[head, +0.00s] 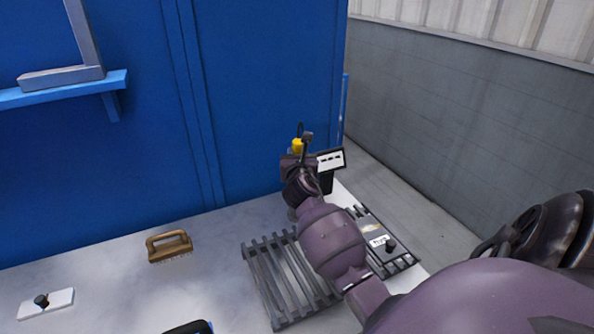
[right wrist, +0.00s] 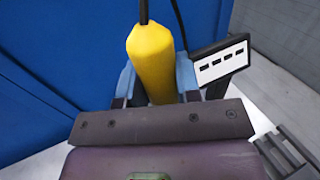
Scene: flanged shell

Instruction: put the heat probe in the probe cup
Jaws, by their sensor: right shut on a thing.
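The heat probe (right wrist: 151,58) has a yellow handle with a black cable at its top. My right gripper (right wrist: 158,85) is shut on it, one finger on each side of the handle. In the head view the yellow probe (head: 298,146) shows just above my right gripper (head: 301,160), at the far right end of the table near the blue wall. A black stand with a white label plate (head: 330,159) is right beside the gripper; it also shows in the right wrist view (right wrist: 221,62). I cannot make out the probe cup or the probe's tip. My left gripper is not in view.
A slatted grey rack (head: 268,275) lies under my right arm, with a small panel with a black knob (head: 381,242) at its right. A brown-handled brush (head: 169,246) and a white plate with a black knob (head: 45,303) lie left. The table (head: 110,285) between them is clear.

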